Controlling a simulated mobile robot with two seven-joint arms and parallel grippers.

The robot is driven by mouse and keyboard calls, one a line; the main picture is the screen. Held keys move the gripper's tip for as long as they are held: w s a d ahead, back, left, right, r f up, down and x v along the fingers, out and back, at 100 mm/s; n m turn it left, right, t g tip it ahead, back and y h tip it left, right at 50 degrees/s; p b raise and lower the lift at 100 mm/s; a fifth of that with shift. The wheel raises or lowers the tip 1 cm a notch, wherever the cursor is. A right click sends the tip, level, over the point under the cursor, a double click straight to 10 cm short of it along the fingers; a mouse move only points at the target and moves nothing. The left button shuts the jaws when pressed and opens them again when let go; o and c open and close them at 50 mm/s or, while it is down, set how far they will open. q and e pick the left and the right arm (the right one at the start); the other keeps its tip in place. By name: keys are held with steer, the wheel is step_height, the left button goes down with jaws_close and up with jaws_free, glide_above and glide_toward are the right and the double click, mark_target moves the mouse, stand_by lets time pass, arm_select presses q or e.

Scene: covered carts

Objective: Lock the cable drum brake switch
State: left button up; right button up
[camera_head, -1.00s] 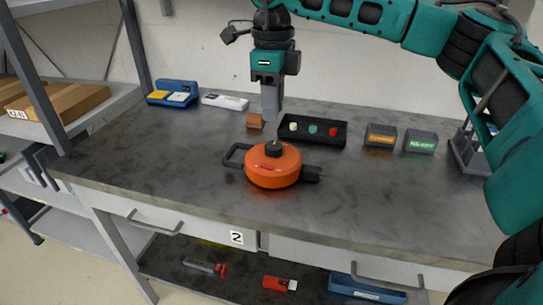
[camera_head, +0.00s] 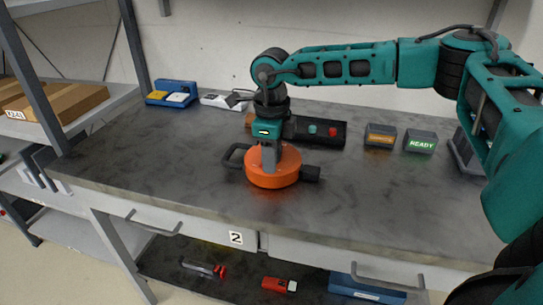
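The cable drum (camera_head: 272,178) is a round orange body with a dark handle on its left and a dark block on its right. It sits on the grey worktop (camera_head: 400,205). My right gripper (camera_head: 269,165) points down over the top of the drum, at the dark knob seen there earlier. The fingers hide that knob, and I cannot tell whether they are closed on it. My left gripper is not in view.
Behind the drum is a black tray (camera_head: 320,131) with coloured buttons, partly hidden by my arm. To its right are a box with an orange label (camera_head: 381,137) and a box reading READY (camera_head: 421,142). A blue holder (camera_head: 172,93) stands back left. The front worktop is clear.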

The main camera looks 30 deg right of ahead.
steer(key=shift+c, duration=0.3)
jaws_close()
steer(key=shift+r, duration=0.1)
steer(key=shift+w+a+r+g+h+p, duration=0.2)
steer(key=shift+g+h+p, duration=0.25)
steer(key=shift+p, duration=0.5)
steer(key=shift+w+f+g+h+p, duration=0.15)
steer(key=shift+g+h+p, duration=0.3)
steer(key=shift+g+p, duration=0.25)
steer(key=shift+o, duration=0.3)
jaws_free()
